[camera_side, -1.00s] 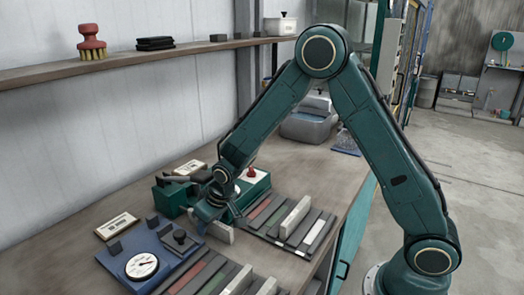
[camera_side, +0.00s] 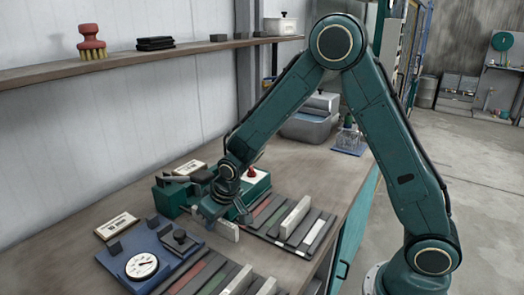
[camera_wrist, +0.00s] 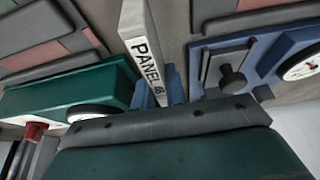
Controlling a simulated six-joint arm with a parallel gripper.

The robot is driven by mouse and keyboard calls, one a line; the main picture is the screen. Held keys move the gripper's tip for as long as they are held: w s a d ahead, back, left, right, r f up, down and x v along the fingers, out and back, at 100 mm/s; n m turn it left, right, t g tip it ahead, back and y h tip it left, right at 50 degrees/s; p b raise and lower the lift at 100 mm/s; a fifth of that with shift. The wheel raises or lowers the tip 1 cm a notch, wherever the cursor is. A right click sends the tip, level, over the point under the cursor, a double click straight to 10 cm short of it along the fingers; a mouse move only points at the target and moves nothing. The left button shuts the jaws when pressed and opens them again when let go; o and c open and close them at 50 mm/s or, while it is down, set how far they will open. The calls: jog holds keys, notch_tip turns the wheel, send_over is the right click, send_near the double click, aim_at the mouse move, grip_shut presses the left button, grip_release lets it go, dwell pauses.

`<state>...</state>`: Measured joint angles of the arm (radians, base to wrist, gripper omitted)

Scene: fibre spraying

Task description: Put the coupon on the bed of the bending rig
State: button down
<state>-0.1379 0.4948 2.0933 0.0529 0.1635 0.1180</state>
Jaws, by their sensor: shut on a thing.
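My gripper (camera_side: 222,214) is shut on a light grey slab, the coupon (camera_side: 227,231), low in front of the green box. In the wrist view the coupon (camera_wrist: 139,24) stands on edge between the fingers, with "PANEL" and a partly unclear number on its pale label. The blue base (camera_side: 127,258) at the lower left looks like the bending rig. It carries dark blocks, a dark knob piece and a round white dial (camera_side: 142,265). The dial (camera_wrist: 303,62) also shows at the right of the wrist view. The coupon is apart from the dial; its exact height is unclear.
A green box (camera_side: 257,186) with a red button stands behind my gripper. Racks of grey and coloured strips (camera_side: 290,228) lie to the right and in front. A small framed card (camera_side: 116,225) lies at the left.

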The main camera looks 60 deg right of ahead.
jog(key=s+r, duration=0.6)
jog(key=s, duration=0.6)
jog(key=shift+s+r, duration=0.15)
dwell(0.4)
jog(key=w+d+r+m+g+h, duration=0.2)
jog(key=w+d+r+m+h, duration=0.15)
jog(key=w+d+m, duration=0.75)
jog(key=w+d+f+m+g, duration=0.1)
jog(key=w+d+m, duration=0.1)
jog(key=w, duration=0.4)
jog(key=w+d+f+m+g+h, duration=0.1)
jog(key=w+d+m, duration=0.1)
jog(key=w+m, duration=0.3)
jog(key=shift+w+g, duration=0.3)
jog(key=shift+w, duration=0.95)
jog(key=shift+f, duration=0.1)
jog(key=shift+f, duration=3.9)
